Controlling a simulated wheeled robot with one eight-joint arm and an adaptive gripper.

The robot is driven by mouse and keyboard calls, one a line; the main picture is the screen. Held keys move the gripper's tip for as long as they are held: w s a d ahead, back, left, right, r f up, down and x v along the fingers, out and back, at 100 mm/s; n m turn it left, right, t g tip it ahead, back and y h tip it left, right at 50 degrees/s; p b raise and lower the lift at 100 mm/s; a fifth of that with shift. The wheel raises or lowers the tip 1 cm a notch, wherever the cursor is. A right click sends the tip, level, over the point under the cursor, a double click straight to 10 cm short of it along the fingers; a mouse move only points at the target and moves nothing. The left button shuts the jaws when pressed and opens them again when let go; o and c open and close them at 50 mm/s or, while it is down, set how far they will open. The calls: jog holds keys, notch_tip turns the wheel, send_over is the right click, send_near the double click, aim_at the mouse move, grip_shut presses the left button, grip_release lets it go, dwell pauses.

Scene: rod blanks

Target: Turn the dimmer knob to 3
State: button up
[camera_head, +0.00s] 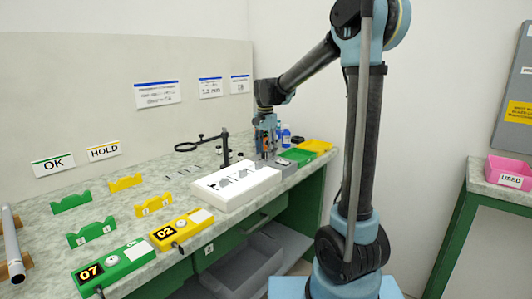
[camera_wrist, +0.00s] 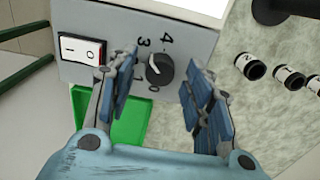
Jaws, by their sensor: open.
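The dimmer knob (camera_wrist: 159,70) is round and dark, on the grey end face (camera_wrist: 100,22) of a box in the wrist view. A pale pointer mark shows on its left side. The digits 3 and 4 stand above it and 0 below; the left finger partly covers the other markings, so the exact setting is hard to read. My gripper (camera_wrist: 164,72) is open, with one blue-padded finger on each side of the knob; contact cannot be seen. In the head view my gripper (camera_head: 266,143) is low at the white light box (camera_head: 225,200); the knob cannot be made out there.
A white rocker switch (camera_wrist: 81,49) sits left of the knob. In the head view, a magnifier stand (camera_head: 225,148) is close left of my gripper, and a yellow tray (camera_head: 315,146) is right.

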aim_at(265, 153)
notch_tip(265, 153, up, 12)
jog(key=shift+f, duration=0.25)
dwell(0.4)
